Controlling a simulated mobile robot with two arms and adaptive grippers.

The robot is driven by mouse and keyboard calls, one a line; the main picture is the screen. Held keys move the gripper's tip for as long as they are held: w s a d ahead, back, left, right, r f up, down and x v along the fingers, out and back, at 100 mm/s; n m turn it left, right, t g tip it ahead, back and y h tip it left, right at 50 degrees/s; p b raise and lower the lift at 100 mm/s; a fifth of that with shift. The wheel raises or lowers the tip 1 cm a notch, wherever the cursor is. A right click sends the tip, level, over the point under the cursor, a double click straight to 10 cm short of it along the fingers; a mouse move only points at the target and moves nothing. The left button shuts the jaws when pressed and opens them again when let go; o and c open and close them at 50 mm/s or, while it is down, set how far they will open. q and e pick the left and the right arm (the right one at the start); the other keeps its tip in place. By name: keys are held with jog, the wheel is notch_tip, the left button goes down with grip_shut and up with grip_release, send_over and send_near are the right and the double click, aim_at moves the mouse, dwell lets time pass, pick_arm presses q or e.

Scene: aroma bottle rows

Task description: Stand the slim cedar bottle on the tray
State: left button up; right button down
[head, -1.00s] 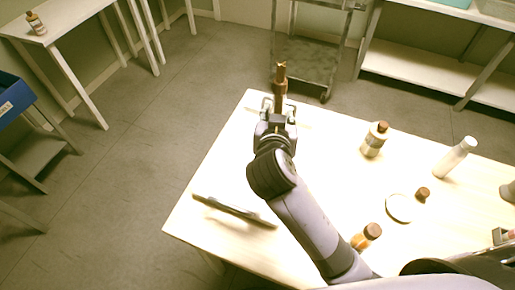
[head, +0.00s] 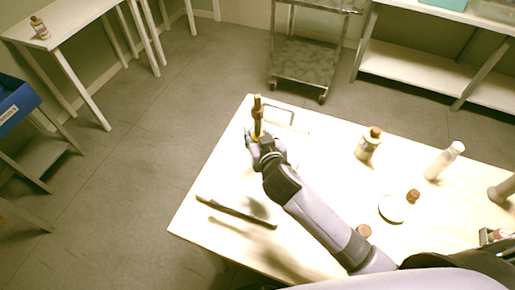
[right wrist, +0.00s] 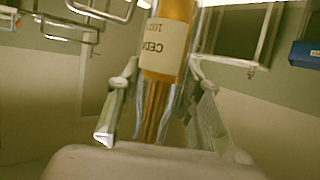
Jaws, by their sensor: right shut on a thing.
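The slim cedar bottle (head: 257,112) is amber with a pale label reading "CEDA" in the right wrist view (right wrist: 165,48). My right gripper (head: 256,136) is shut on it and holds it roughly upright at the table's far left part. The fingers flank the bottle in the right wrist view. A thin dark-edged loop (head: 292,116) lies just right of the bottle, and a dark bar (head: 236,213) lies nearer on the table. They may be tray parts, but I cannot tell; the gripper hides the area between. My left gripper is not in view.
Another brown cap (head: 364,231) shows beside my forearm. A metal cart (head: 305,62) stands beyond the table.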

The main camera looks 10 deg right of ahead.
aim_at(257, 141)
notch_tip(257, 141, down, 3)
jog(key=shift+f, duration=2.05)
jog(key=shift+f+b, duration=0.15)
jog(key=shift+b, duration=0.15)
jog(key=c, duration=1.1)
grip_release()
